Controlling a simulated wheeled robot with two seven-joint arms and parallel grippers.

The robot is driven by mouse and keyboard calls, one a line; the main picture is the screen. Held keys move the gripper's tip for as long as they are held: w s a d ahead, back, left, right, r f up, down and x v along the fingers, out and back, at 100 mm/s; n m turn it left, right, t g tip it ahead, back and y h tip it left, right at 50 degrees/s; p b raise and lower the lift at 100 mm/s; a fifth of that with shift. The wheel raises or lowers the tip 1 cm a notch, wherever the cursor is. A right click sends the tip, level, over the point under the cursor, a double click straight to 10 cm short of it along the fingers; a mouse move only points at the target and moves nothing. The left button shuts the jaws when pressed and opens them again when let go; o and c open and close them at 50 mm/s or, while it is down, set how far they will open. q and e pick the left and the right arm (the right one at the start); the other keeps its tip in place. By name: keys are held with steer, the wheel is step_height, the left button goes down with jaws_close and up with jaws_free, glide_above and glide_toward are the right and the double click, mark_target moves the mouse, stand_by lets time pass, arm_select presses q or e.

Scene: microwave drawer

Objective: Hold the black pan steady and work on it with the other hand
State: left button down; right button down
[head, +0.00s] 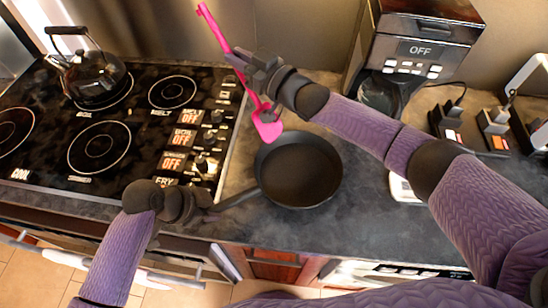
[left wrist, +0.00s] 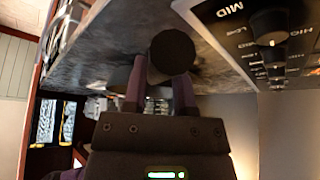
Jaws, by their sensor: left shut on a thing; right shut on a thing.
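The black pan (head: 300,172) lies flat on the dark grey counter to the right of the stove. My left gripper (head: 208,204) is shut on the pan's handle (head: 240,198), left of the pan body. The left wrist view shows the round dark handle end (left wrist: 172,54) between the two fingers (left wrist: 160,85). My right gripper (head: 256,68) is shut on a pink utensil (head: 220,30) with a long shaft. The utensil's wide pink end (head: 267,124) hangs near the pan's upper left rim in the picture; whether it touches the rim cannot be told.
A black stovetop (head: 100,147) with knobs and red OFF displays fills the left, with a black kettle (head: 92,77) at its back. A coffee machine (head: 418,45) stands at the back right. Small dark devices with a cable (head: 447,125) lie at the right. Drawers (head: 275,262) are below the counter's front edge.

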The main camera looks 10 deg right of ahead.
arm_select(q)
steer(key=shift+c, duration=1.8)
jaws_free()
steer(key=v, duration=1.2)
steer(key=shift+w, duration=0.1)
steer(key=x, duration=1.2)
steer(key=shift+d, duration=0.1)
arm_select(e)
steer(key=f, duration=0.2)
steer(key=s+d+f, duration=0.1)
steer(key=f, duration=0.3)
steer(key=shift+s+d+f, duration=0.15)
steer(key=shift+s+d, duration=0.1)
steer(key=shift+d+f, duration=0.1)
steer(key=shift+f, duration=0.2)
